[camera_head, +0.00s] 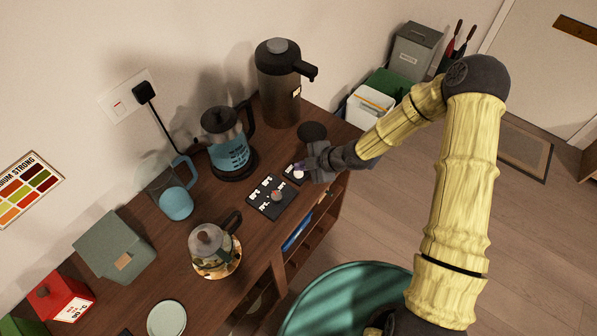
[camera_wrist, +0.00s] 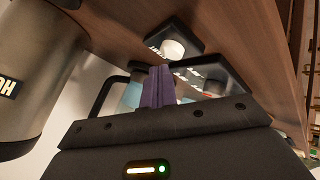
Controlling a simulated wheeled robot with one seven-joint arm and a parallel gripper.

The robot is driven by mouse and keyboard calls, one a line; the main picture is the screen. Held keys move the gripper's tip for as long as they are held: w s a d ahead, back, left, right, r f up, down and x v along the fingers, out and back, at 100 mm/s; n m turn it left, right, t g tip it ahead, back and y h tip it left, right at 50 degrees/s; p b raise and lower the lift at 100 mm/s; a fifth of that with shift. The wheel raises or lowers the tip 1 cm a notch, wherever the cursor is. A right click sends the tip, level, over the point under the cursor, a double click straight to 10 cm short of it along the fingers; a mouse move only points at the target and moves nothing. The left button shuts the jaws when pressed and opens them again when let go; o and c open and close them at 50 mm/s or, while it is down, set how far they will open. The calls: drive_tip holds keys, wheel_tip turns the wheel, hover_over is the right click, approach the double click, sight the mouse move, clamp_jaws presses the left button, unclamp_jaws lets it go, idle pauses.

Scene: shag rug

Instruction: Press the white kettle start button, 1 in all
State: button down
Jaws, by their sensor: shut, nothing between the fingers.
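A white round button (camera_head: 298,174) stands on a small black panel (camera_head: 289,178) with white lettering, near the front edge of the wooden counter. The button also shows in the wrist view (camera_wrist: 172,49), just beyond my fingertips. My gripper (camera_head: 302,168) is shut and empty, its purple fingers (camera_wrist: 159,72) together and close to the button. I cannot tell whether they touch it. The kettle (camera_head: 230,154), with blue contents and a dark handle, sits on a black base behind and left of the panel.
A larger black labelled panel (camera_head: 262,205) with a round knob lies next to the small one. A dark dispenser (camera_head: 277,90) stands at the back. A glass jug (camera_head: 176,203) and a glass teapot (camera_head: 207,244) stand to the left. A dark round object (camera_head: 312,131) is behind my gripper.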

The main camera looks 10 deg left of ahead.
sight(302, 174)
drive_tip(key=shift+f, duration=0.15)
drive_tip(key=shift+f+b, duration=0.3)
drive_tip(key=shift+b, duration=0.2)
drive_tip(key=shift+f+b, duration=0.4)
drive_tip(key=shift+f, duration=0.05)
idle(0.8)
idle(0.4)
drive_tip(key=shift+r+p, duration=0.6)
drive_tip(key=shift+r, duration=0.3)
drive_tip(key=shift+r, duration=0.1)
drive_tip(key=shift+r+p, duration=1.9)
drive_tip(key=shift+r, duration=0.55)
